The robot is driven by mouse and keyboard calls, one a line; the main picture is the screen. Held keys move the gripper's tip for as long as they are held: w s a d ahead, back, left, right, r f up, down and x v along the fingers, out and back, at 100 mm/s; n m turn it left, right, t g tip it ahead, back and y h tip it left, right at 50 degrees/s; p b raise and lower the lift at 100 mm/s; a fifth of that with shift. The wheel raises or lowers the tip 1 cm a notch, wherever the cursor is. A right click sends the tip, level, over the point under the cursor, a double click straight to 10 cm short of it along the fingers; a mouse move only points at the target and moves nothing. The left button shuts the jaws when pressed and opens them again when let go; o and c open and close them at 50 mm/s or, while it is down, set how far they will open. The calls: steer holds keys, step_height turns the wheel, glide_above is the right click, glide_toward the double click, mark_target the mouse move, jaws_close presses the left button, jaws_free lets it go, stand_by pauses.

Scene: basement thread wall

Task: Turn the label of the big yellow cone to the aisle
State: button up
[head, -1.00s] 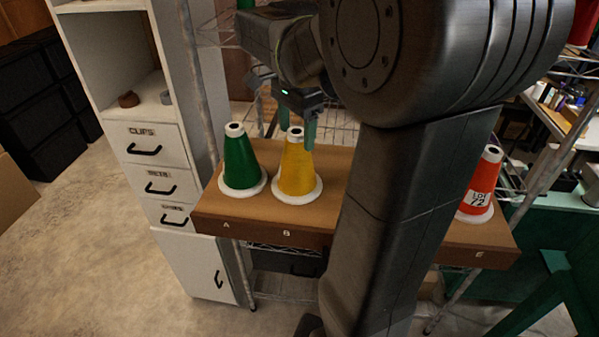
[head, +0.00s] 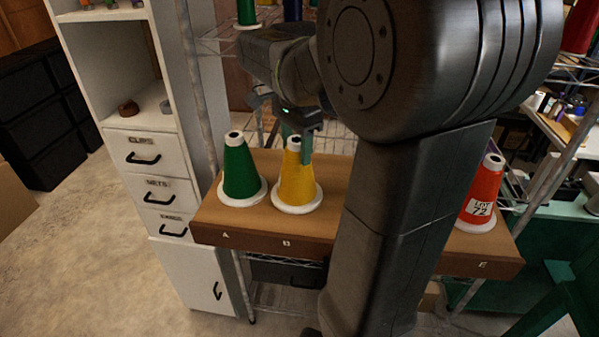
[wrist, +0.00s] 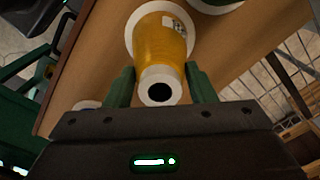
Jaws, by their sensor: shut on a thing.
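The big yellow cone (head: 296,184) stands upright on its white base at the mark B on the brown shelf board (head: 330,190). My gripper (head: 295,146) is at its top and shut on it, one green finger on each side of the neck. The wrist view shows the yellow cone (wrist: 162,38) from above, with its dark top hole, between the fingers of my gripper (wrist: 159,73). A pale printed label (wrist: 174,24) shows on its side near the base in the wrist view. No label shows on the side facing the head camera.
A green cone (head: 240,170) stands close to the left at A. A red cone (head: 482,195) with a "LOT 72" label facing the head camera stands at E. My arm hides the board between. A white drawer cabinet (head: 150,170) is at the left; wire mesh stands behind.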

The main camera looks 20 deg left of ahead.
steer(key=shift+r, duration=0.2)
steer(key=shift+p, duration=0.3)
steer(key=shift+n+p, duration=0.4)
steer(key=shift+n, duration=0.6)
steer(key=n+p, duration=0.2)
steer(key=n, duration=0.5)
steer(key=n+p, duration=0.1)
steer(key=n, duration=0.3)
steer(key=n+p, duration=0.1)
steer(key=n, duration=0.4)
steer(key=shift+f, duration=0.25)
